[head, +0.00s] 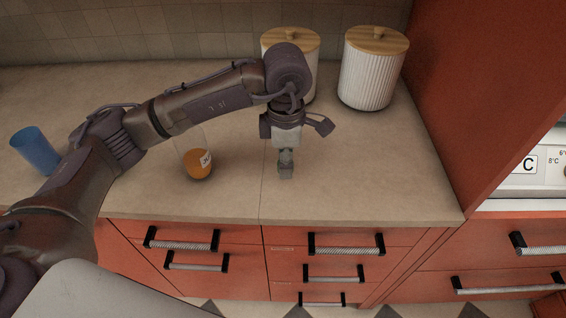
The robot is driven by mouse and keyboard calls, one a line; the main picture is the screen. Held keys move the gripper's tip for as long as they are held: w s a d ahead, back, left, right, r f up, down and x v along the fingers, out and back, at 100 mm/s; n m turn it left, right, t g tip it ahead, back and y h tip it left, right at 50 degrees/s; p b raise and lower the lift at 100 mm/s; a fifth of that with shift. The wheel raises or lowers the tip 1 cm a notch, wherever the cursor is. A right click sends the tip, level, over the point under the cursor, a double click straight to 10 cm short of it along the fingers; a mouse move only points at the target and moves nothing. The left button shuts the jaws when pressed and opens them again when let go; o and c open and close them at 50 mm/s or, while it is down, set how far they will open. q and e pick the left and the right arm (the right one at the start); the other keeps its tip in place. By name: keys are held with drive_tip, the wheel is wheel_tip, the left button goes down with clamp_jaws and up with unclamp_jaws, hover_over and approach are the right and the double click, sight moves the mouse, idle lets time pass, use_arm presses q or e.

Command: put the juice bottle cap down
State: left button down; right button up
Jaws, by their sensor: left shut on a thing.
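The juice bottle (197,168) stands on the counter, clear glass with orange juice low in it and a white label. Its upper part is partly behind my left arm. My left gripper (286,172) points down to the right of the bottle, low over or at the counter near its front part. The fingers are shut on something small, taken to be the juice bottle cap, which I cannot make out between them. Whether it touches the counter is unclear. My right gripper is not in view.
Two white ribbed canisters with wooden lids stand at the back, one (370,75) at the right, one (308,84) partly behind my arm. A blue cup (35,150) is at the left. The counter (370,165) right of my gripper is clear, ending at a red side panel (470,90).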

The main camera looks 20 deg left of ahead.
use_arm(q)
drive_tip(key=w, duration=0.1)
drive_tip(key=w+a+f, duration=0.1)
drive_tip(key=w+f, duration=0.1)
drive_tip(key=shift+w+a+f+p, duration=0.25)
drive_tip(key=shift+w+p, duration=0.05)
drive_tip(key=shift+p, duration=0.1)
wheel_tip(320, 180, down, 3)
drive_tip(key=shift+p, duration=0.65)
drive_tip(key=shift+f, duration=0.4)
drive_tip(key=shift+f, duration=0.1)
drive_tip(key=shift+f, duration=0.15)
drive_tip(key=c, duration=0.8)
unclamp_jaws()
